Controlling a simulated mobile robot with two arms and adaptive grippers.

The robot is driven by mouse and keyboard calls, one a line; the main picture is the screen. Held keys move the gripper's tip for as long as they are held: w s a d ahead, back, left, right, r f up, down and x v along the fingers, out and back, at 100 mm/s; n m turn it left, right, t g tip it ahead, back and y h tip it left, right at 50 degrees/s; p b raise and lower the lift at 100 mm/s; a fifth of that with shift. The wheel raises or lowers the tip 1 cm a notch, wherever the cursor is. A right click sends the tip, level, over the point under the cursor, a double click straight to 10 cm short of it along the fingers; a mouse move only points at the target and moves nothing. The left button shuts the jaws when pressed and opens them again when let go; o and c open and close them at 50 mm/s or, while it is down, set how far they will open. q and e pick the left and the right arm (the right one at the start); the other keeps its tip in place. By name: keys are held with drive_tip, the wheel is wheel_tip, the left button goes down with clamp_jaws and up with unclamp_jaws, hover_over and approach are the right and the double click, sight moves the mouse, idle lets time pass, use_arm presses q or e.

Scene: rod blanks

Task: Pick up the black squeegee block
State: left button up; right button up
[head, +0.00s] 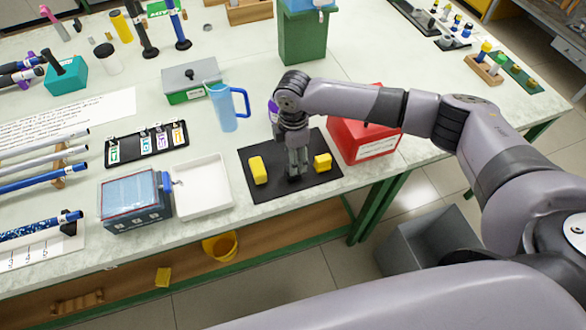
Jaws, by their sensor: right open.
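My right gripper (297,165) points down over the black mat (260,192) near the table's front edge, with its jaws open. A small dark shape (294,179) shows at its fingertips, low against the mat. It may be the black squeegee block, but black on black and partly hidden by the fingers, I cannot tell its outline or whether the fingers touch it. A yellow block (258,170) lies on the mat left of the gripper, and another yellow block (322,162) lies close on its right. My left gripper is not in view.
A red box (365,140) stands right of the mat, under my right forearm. A white tray (201,188) lies left of the mat. A blue-handled clear jug (224,110) stands behind it. A yellow bucket (220,246) sits on the shelf below.

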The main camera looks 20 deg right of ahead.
drive_tip(key=f, duration=0.1)
drive_tip(key=f+p, duration=0.1)
drive_tip(key=f, duration=0.1)
drive_tip(key=f+p, duration=0.1)
drive_tip(key=f, duration=0.1)
drive_tip(key=shift+s+a+f, duration=0.1)
drive_tip(key=shift+s+f, duration=0.1)
drive_tip(key=shift+s, duration=0.1)
drive_tip(key=shift+f, duration=0.3)
drive_tip(key=shift+c, duration=0.3)
clamp_jaws()
drive_tip(key=shift+r, duration=0.1)
wheel_tip(320, 180, up, 20)
drive_tip(key=b, duration=0.3)
